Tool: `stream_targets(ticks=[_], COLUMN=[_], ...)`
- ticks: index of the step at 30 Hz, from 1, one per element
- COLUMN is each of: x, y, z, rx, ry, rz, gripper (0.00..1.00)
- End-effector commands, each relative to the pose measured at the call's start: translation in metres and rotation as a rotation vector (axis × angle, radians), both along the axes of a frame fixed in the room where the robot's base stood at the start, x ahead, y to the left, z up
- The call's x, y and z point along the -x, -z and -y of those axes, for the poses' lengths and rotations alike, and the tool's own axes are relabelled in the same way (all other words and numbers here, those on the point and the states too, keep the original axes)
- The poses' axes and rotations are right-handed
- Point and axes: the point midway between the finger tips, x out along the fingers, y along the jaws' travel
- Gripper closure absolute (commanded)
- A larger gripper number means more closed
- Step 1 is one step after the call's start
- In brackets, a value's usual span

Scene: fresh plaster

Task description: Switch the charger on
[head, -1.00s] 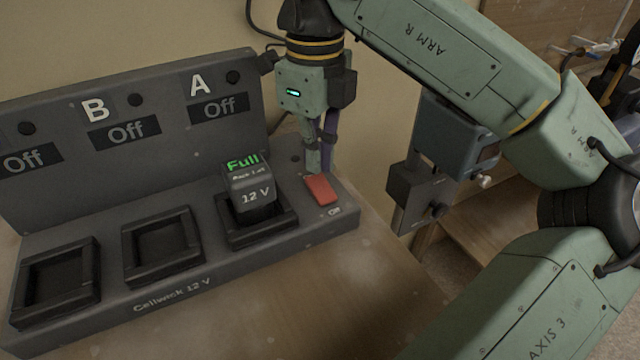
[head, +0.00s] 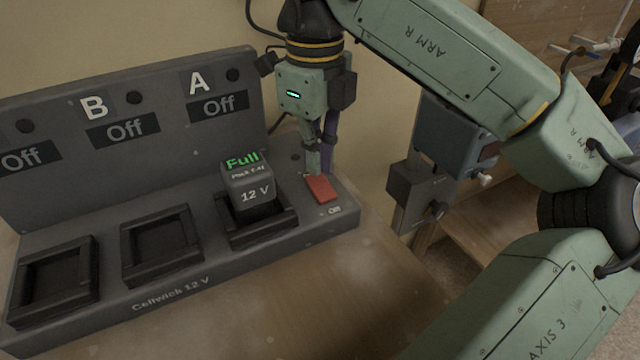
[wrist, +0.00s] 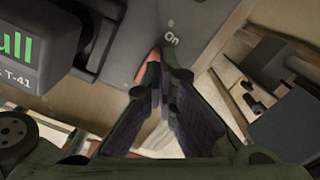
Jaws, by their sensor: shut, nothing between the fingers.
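The charger (head: 190,285) is a dark grey station with three bays and an upright back panel. Its red rocker switch (head: 321,190) sits at the right end of the base; a strip of it shows orange-red in the wrist view (wrist: 150,65), with the "On" label just beyond. The panel displays, including the one under A (head: 219,107), read "Off". My gripper (head: 312,173) points down at the far, "On" end of the switch. Its fingers are shut and empty, and they hide part of the switch in the wrist view. I cannot tell whether the tips press it.
A battery pack (head: 248,188) marked "Full" and "12 V" stands in the right bay, left of my gripper. The middle bay (head: 160,250) and left bay (head: 55,282) are empty. A blue-grey device (head: 455,135) on an upright stands to the right. The tabletop in front is clear.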

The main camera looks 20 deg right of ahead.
Motion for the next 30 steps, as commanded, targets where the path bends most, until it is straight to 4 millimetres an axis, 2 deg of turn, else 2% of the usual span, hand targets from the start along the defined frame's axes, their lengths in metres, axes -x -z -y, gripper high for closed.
stream_targets(ticks=[30], x=[0.000], y=[0.016], z=[0.000], rx=[0.000], ry=[0.000], rz=[0.000], gripper=[1.00])
